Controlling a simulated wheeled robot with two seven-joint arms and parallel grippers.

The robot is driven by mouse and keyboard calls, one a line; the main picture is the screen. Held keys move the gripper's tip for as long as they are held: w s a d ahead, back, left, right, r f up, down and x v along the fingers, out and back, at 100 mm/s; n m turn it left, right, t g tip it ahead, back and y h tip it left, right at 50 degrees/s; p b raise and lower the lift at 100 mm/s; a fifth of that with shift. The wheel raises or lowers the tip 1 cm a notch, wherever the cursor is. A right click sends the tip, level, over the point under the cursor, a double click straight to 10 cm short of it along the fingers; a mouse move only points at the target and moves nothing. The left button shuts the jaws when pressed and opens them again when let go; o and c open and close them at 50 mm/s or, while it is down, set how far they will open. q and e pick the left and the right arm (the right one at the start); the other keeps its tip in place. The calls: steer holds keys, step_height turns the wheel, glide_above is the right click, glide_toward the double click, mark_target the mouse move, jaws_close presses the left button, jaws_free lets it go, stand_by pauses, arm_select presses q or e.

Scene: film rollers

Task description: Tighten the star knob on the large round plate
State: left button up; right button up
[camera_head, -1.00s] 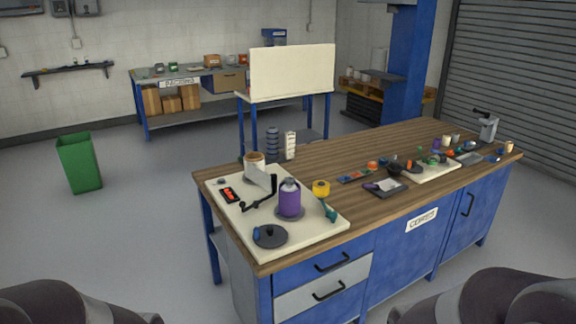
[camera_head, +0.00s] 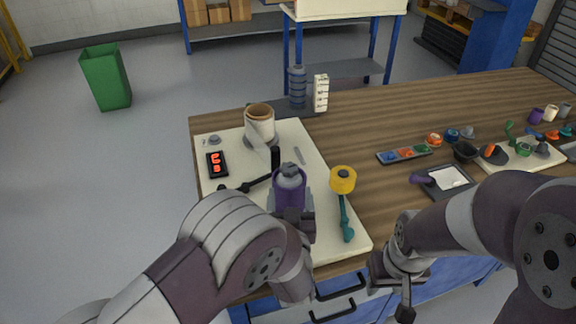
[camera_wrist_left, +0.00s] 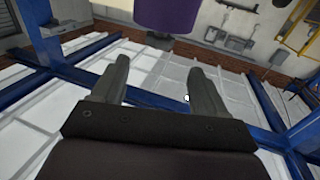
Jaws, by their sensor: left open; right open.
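A purple roll (camera_head: 289,190) stands on the cream board, with a grey knob (camera_head: 290,171) on top. My left gripper (camera_head: 296,222) is just in front of the roll and covers its lower part. In the left wrist view my left gripper (camera_wrist_left: 158,65) is open and empty, with the purple roll (camera_wrist_left: 165,14) beyond its fingertips. I cannot tell if they touch. The dark round plate at the board's front is hidden behind my left arm. My right gripper (camera_head: 391,290) is open and empty at the table's front edge.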

mark_target(289, 162)
arm_select(q)
steer(key=w, duration=0.6)
steer(key=w+p, duration=0.1)
steer(key=w, duration=0.5)
steer(key=shift+w+a+f, duration=0.1)
steer(key=shift+a+f, duration=0.05)
steer(key=c, duration=1)
